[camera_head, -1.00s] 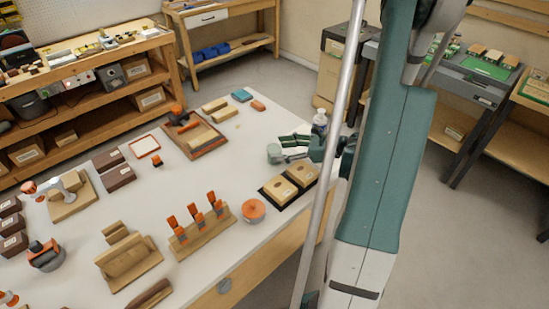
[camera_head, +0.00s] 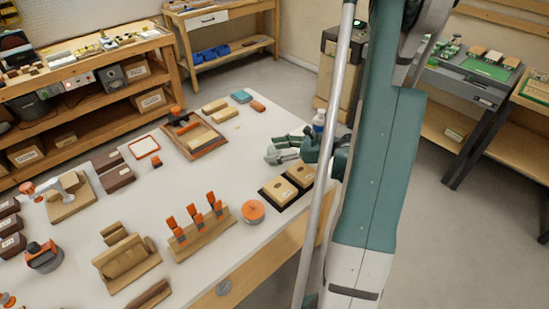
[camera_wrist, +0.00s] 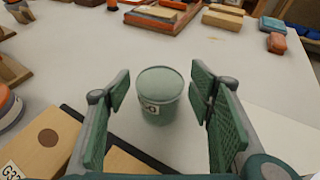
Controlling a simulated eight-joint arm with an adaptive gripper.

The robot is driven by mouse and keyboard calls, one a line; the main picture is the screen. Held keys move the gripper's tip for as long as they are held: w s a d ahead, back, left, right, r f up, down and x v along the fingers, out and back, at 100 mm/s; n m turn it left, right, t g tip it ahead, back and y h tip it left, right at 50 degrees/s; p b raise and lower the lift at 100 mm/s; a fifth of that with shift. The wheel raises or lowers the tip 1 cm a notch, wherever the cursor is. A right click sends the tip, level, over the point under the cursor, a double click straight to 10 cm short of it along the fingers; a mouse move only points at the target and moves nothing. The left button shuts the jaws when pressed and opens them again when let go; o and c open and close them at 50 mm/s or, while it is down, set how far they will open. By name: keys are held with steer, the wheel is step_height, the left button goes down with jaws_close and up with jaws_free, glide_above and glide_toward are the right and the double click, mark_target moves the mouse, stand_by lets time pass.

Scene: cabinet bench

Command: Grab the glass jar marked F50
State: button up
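My gripper (camera_wrist: 160,98) is open, with one green ribbed finger pad on each side of the jar and a visible gap on both sides. In the head view, the jar (camera_head: 271,156) is partly covered by my gripper (camera_head: 283,151), near the table's right side.
Wooden blocks on a black tray (camera_head: 265,199), one tagged G3-something, stand close in front of the jar. An orange-topped round tin (camera_head: 253,211) is nearby. A wooden tray with blocks (camera_head: 208,147) lies behind. Bare table surrounds the jar's far side.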

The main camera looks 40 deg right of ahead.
steer(key=c, duration=0.9)
steer(key=shift+r, duration=0.2)
steer(key=shift+r+p, duration=1.4)
steer(key=shift+r, duration=3.4)
